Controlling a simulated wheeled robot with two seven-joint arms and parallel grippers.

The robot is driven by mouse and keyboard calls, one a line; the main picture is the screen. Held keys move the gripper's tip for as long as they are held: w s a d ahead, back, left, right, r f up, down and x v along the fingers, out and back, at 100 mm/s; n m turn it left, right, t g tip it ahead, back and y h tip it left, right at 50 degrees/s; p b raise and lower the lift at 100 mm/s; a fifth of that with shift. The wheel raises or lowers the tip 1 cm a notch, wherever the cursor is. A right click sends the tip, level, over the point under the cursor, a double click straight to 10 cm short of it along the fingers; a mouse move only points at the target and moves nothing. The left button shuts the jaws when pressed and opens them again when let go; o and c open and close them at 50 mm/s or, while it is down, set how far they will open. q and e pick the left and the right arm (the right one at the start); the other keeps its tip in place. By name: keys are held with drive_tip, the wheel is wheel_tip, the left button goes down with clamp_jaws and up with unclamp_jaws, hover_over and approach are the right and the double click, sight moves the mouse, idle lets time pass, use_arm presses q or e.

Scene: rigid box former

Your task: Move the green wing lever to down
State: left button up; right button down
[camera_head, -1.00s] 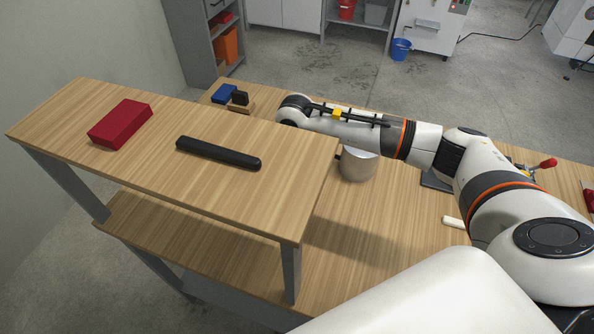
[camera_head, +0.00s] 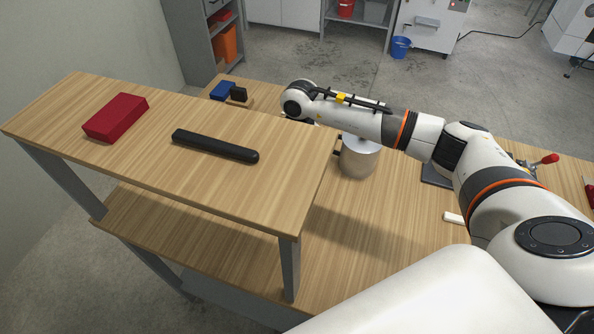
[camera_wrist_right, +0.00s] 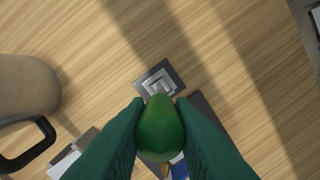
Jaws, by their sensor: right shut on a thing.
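In the right wrist view, the green lever's rounded knob (camera_wrist_right: 161,128) sits between the two dark green fingers of my right gripper (camera_wrist_right: 160,118). The fingers touch it on both sides and are shut on it. A grey metal plate with a raised square fitting (camera_wrist_right: 160,86) lies just beyond the knob. The lever's shaft is hidden under the knob and fingers. In the head view, my right arm reaches in from the right, and its gripper is hidden behind the wrist and raised shelf. My left gripper is in neither current view.
A raised wooden shelf (camera_head: 285,190) holds a red box (camera_head: 116,117) and a black bar (camera_head: 214,146). A metal pot (camera_head: 360,158) stands on the table beneath my forearm. A red-knobbed lever (camera_head: 548,159) is at the right. Blue (camera_head: 222,90) and black (camera_head: 238,95) blocks sit at the back.

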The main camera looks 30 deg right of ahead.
drive_tip(key=w+d+g+y+b, duration=0.1)
drive_tip(key=b, duration=0.1)
drive_tip(key=w+d+f+g+y+b, duration=0.1)
drive_tip(key=b, duration=0.1)
drive_tip(key=w+d+g+y+b, duration=0.1)
drive_tip(key=d+y+b, duration=0.1)
drive_tip(key=shift+w+f+b, duration=0.2)
drive_tip(key=shift+f+b, duration=0.05)
drive_tip(key=shift+b, duration=0.15)
drive_tip(key=shift+a+g, duration=0.1)
drive_tip(key=shift+g, duration=0.2)
drive_tip(key=c, duration=1.3)
unclamp_jaws()
drive_tip(key=shift+f, duration=0.1)
drive_tip(key=shift+o, duration=0.2)
